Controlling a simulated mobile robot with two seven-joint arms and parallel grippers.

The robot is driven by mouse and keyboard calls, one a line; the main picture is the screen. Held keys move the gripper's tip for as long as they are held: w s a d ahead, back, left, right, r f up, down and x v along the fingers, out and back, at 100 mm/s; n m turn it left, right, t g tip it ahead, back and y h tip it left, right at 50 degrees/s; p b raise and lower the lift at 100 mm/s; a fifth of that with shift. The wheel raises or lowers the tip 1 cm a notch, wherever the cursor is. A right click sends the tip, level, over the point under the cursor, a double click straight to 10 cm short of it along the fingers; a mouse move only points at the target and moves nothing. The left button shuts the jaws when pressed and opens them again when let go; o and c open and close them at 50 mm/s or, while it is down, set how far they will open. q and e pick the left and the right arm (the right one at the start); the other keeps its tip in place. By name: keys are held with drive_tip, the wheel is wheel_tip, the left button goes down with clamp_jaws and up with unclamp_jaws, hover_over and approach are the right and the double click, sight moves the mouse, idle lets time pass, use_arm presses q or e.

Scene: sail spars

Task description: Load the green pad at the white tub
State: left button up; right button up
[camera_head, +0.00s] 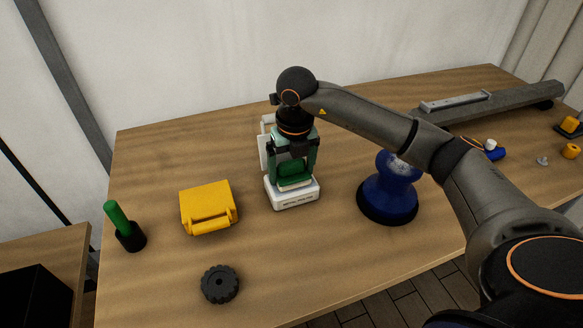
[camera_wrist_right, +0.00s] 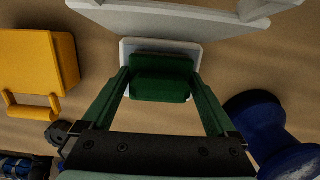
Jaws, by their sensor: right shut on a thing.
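The white tub (camera_head: 293,196) stands near the middle of the table, and its pale rim shows behind the pad in the wrist view (camera_wrist_right: 128,46). My right gripper (camera_head: 291,169) points down directly over the tub. Its green fingers are shut on the green pad (camera_wrist_right: 161,78), one finger at each side. The pad also shows between the fingers in the head view (camera_head: 289,170), at or just above the top of the tub. I cannot tell whether the pad touches the tub. My left gripper is not in view.
A yellow case (camera_head: 207,205) lies left of the tub; a blue knob-shaped object (camera_head: 388,192) stands right. A black wheel (camera_head: 220,284) lies in front. A green-handled object (camera_head: 121,224) stands far left. A grey bar (camera_head: 490,102) lies back right. Table between case and wheel is clear.

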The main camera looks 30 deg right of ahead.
sight(290, 159)
drive_tip(key=shift+r+p, duration=2.35)
drive_tip(key=shift+r, duration=1.15)
